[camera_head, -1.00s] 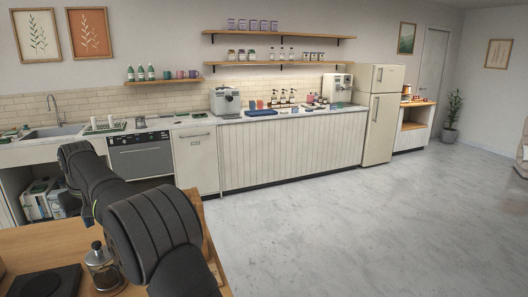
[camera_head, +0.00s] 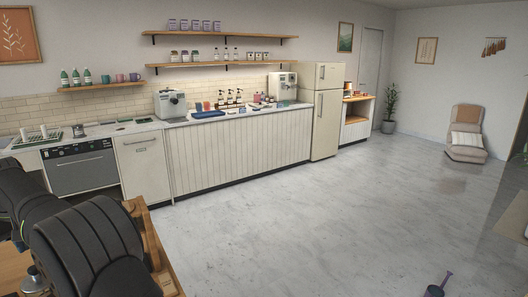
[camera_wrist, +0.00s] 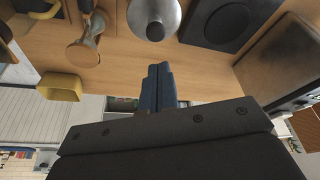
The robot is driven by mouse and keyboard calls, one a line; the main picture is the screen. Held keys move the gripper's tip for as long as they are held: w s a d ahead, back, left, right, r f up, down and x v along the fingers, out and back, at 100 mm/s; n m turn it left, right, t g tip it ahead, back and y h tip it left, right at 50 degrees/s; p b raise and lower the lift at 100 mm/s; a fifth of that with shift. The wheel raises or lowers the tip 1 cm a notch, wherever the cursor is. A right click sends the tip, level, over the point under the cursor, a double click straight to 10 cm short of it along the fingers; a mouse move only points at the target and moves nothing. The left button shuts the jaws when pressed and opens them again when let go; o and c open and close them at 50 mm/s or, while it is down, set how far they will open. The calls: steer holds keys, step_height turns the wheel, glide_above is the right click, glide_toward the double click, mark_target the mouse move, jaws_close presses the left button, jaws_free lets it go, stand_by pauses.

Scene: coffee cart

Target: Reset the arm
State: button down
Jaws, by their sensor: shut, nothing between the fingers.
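My gripper (camera_wrist: 158,88) shows in the wrist view. Its two blue-grey fingers are together, with nothing between them. The fingers point over a wooden cart top (camera_wrist: 205,72), apart from the things on it. In the head view my black arm fills the lower left, over a wooden surface (camera_head: 150,240); my gripper is not seen there.
In the wrist view, a silver round thing (camera_wrist: 154,18), a dark square mat (camera_wrist: 225,22), an hourglass-shaped vessel (camera_wrist: 84,50) and a yellow cup (camera_wrist: 60,88) surround the fingers. A large dark appliance (camera_wrist: 285,60) stands right. The floor (camera_head: 300,220) is mostly open.

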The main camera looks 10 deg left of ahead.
steer(key=shift+f, duration=0.1)
steer(key=shift+f, duration=0.6)
step_height(320, 180, down, 4)
steer(key=shift+r, duration=0.1)
step_height(320, 180, up, 7)
steer(key=shift+f, duration=0.1)
glide_above(32, 267)
steer(key=shift+d+f, duration=0.15)
steer(key=shift+f, duration=1.1)
steer(key=shift+d+f, duration=0.1)
steer(key=shift+f, duration=1.1)
